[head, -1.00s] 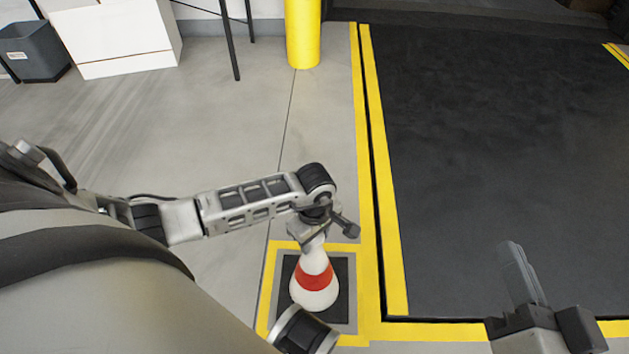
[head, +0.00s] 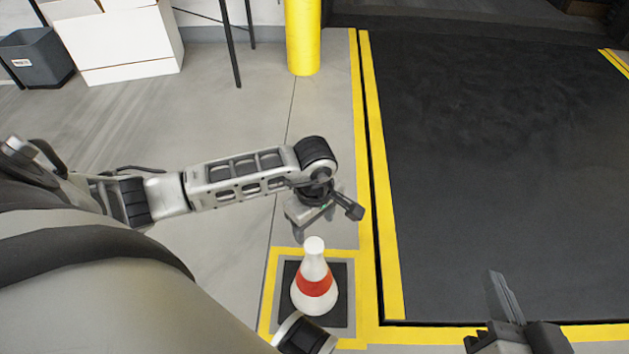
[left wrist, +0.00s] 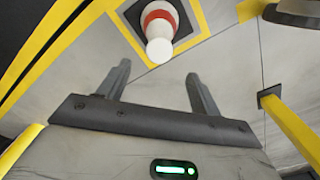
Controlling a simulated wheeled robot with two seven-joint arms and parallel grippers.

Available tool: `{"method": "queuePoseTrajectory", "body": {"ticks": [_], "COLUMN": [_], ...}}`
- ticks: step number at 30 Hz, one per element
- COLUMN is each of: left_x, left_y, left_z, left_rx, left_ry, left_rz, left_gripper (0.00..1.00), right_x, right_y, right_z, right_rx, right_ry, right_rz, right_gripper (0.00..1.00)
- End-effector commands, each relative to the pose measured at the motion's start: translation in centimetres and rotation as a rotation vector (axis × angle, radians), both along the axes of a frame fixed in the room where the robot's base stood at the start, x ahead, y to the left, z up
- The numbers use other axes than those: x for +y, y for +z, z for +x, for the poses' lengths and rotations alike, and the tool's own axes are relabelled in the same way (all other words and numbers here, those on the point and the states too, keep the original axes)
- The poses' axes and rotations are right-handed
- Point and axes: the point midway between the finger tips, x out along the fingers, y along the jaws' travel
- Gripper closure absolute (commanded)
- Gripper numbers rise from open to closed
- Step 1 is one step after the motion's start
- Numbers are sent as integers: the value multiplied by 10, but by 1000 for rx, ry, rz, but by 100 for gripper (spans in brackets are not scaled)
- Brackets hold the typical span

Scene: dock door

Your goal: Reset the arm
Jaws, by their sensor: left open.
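A white cone with a red band (head: 315,282) stands upright on a dark square pad (head: 340,310) framed by yellow tape. It also shows in the left wrist view (left wrist: 160,32), beyond the fingertips. My left gripper (head: 312,228) is above and just behind the cone, apart from it. In the left wrist view its two fingers (left wrist: 158,80) are spread with nothing between them. My right gripper (head: 512,305) is at the lower right over the dark dock floor's front edge. Its far finger shows, but its opening is not clear.
A yellow post (head: 302,38) stands at the back. A white box (head: 122,45) and a grey bin (head: 38,58) are at the back left. A dark dock plate (head: 490,160) edged with yellow lines fills the right. The grey floor between is clear.

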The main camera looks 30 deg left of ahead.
Motion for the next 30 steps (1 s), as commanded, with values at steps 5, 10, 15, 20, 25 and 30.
{"method": "queuePoseTrajectory", "body": {"ticks": [5,10,15,20,25,30], "left_x": [0,0,0,0,0,0], "left_y": [16,17,17,17,27,61], "left_z": [0,0,0,0,0,0], "left_rx": [1,1,1,1,0,0], "left_ry": [-1,-1,0,0,0,0], "left_rz": [1,0,0,0,0,0], "left_gripper": [36,36,36,36,36,36], "right_x": [-2,-2,-2,-2,-3,-11], "right_y": [0,-1,-1,-1,1,-3], "right_z": [0,0,0,0,0,1], "right_rx": [3,2,2,3,22,109], "right_ry": [-2,-3,-2,-2,-7,-16], "right_rz": [-30,-33,-33,-32,-45,-118], "right_gripper": [100,100,100,100,100,100]}}
